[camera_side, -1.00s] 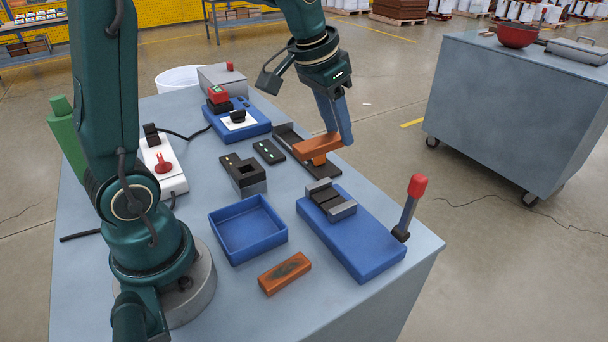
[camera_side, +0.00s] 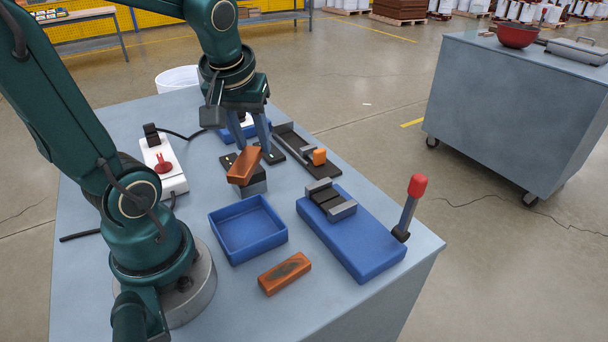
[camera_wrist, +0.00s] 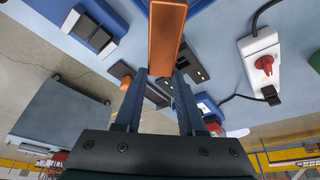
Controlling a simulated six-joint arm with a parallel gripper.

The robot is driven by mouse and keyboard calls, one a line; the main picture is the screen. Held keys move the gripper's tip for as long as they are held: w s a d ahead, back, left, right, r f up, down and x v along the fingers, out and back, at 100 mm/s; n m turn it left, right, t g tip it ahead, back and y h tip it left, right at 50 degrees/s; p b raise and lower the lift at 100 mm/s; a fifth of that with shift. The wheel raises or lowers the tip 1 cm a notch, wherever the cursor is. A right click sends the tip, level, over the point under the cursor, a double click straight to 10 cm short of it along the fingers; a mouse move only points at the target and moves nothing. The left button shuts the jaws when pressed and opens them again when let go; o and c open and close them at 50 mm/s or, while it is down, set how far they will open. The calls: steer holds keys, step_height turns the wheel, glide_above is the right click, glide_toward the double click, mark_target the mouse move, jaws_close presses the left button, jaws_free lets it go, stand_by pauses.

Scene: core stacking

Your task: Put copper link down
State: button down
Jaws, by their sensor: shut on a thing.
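The copper link (camera_side: 244,165) is an orange-brown bar, tilted in the side view. My gripper (camera_side: 253,140) is shut on it and holds it by one end. In the side view the bar overlaps the small dark and grey block with a square opening (camera_side: 256,183); whether it touches that block I cannot tell. In the wrist view the copper link (camera_wrist: 166,38) extends upward from between the fingertips of my gripper (camera_wrist: 162,75). A second copper-coloured bar with a dark patch (camera_side: 285,273) lies on the table in front.
A blue open tray (camera_side: 248,230) stands in front of the block. A blue fixture (camera_side: 350,235) with a red-topped lever (camera_side: 417,187) is at right. A dark rail with an orange stop (camera_side: 319,156) lies behind. A white box with a red switch (camera_side: 163,167) stands left.

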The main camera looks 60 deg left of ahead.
steer(key=s+a+f+n+g+y, duration=0.1)
steer(key=s+a+f+n+g, duration=0.15)
steer(key=s+a+n, duration=0.6)
glide_above(251, 210)
steer(key=d, duration=0.1)
steer(key=f, duration=0.6)
steer(key=shift+w+d, duration=0.1)
steer(key=shift+d, duration=0.1)
steer(key=shift+f, duration=2.1)
steer(key=shift+f+g, duration=0.1)
steer(key=shift+g, duration=0.15)
steer(key=c, duration=0.5)
jaws_free()
steer(key=v, duration=1.2)
steer(key=s+d+r+m+t+h, duration=0.1)
steer(key=d+m+t+h, duration=0.1)
steer(key=m, duration=0.7)
steer(key=s+d+r+m+t+h, duration=0.1)
steer(key=d+r+m+t+h, duration=0.1)
steer(key=d+m, duration=0.3)
steer(key=m+t, duration=0.1)
steer(key=m, duration=0.3)
steer(key=shift+s+t, duration=0.25)
steer(key=shift+t, duration=0.15)
steer(key=shift+d+r, duration=0.1)
steer(key=shift+d, duration=0.05)
